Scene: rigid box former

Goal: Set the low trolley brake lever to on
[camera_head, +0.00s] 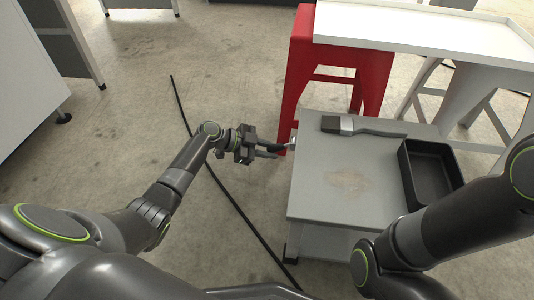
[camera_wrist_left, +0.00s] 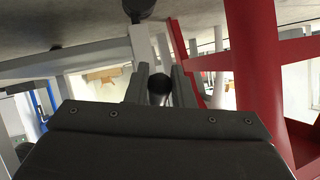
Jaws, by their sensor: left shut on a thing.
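The low grey trolley (camera_head: 330,200) stands at the right of the head view. Its brake lever (camera_head: 287,147) is a small dark handle at the trolley's left edge, near the red stool leg. My left gripper (camera_head: 276,150) reaches it from the left and is shut on it. In the left wrist view the dark round end of the lever (camera_wrist_left: 160,88) sits between the two fingers of my left gripper (camera_wrist_left: 158,80). The fingers partly hide the lever, and I cannot read its on or off marking. My right gripper is out of view.
A brush (camera_head: 345,125) and a black tray (camera_head: 432,172) lie on the trolley top. A red stool (camera_head: 300,75) stands just behind the lever, beside a white table (camera_head: 420,28). A black cable (camera_head: 225,180) crosses the floor. The floor to the left is mostly clear.

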